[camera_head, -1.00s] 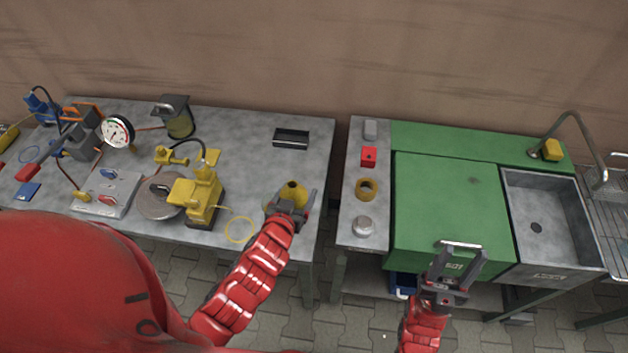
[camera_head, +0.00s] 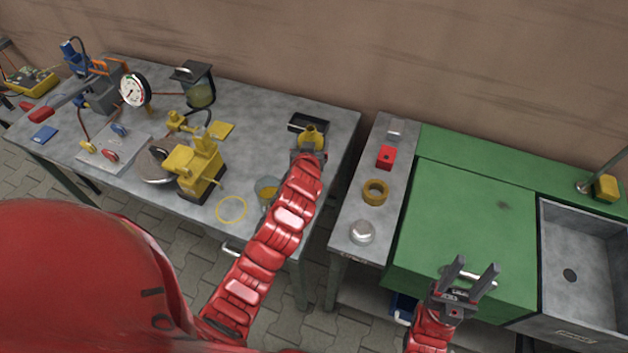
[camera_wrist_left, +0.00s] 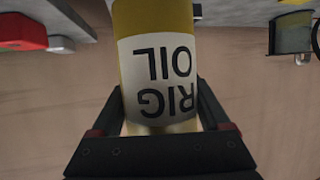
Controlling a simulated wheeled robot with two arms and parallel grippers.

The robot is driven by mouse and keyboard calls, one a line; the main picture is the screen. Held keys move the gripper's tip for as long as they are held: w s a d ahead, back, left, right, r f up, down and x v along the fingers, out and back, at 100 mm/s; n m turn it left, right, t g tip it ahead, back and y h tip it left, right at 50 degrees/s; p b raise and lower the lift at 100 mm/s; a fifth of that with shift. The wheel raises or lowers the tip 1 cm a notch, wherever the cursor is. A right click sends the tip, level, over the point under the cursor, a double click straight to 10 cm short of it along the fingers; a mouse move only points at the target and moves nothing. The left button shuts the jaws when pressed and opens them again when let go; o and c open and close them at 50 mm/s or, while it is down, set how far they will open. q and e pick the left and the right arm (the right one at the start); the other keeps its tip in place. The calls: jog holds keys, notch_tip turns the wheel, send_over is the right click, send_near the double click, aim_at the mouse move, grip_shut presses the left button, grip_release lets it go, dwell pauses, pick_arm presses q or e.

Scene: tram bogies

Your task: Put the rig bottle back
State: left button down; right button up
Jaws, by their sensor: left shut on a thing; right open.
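The rig bottle (camera_head: 311,134) is yellow, with a white label reading RIG OIL that shows upside down in the left wrist view (camera_wrist_left: 160,75). My left gripper (camera_head: 308,152) is shut on it, over the right part of the left bench, just in front of a small black tray (camera_head: 297,126). Whether the bottle touches the bench or tray is unclear. A yellow ring outline (camera_head: 231,209) lies empty on the bench's front edge area, left of my left forearm. My right gripper (camera_head: 476,270) is open and empty over the green worktop.
A small cup with yellowish contents (camera_head: 266,190) stands beside my left forearm. A yellow pump (camera_head: 200,170), a gauge (camera_head: 134,90) and a dark-lidded jar (camera_head: 200,88) stand on the bench. A gap separates it from the narrow grey counter (camera_head: 350,207), which holds a tape roll (camera_head: 375,192).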

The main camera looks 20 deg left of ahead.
pick_arm(q)
jog(key=f, duration=0.2)
jog(key=w+f+p, duration=0.1)
jog(key=f, duration=0.2)
jog(key=w+f+p, duration=0.1)
jog(key=f, duration=0.1)
jog(key=shift+f, duration=0.75)
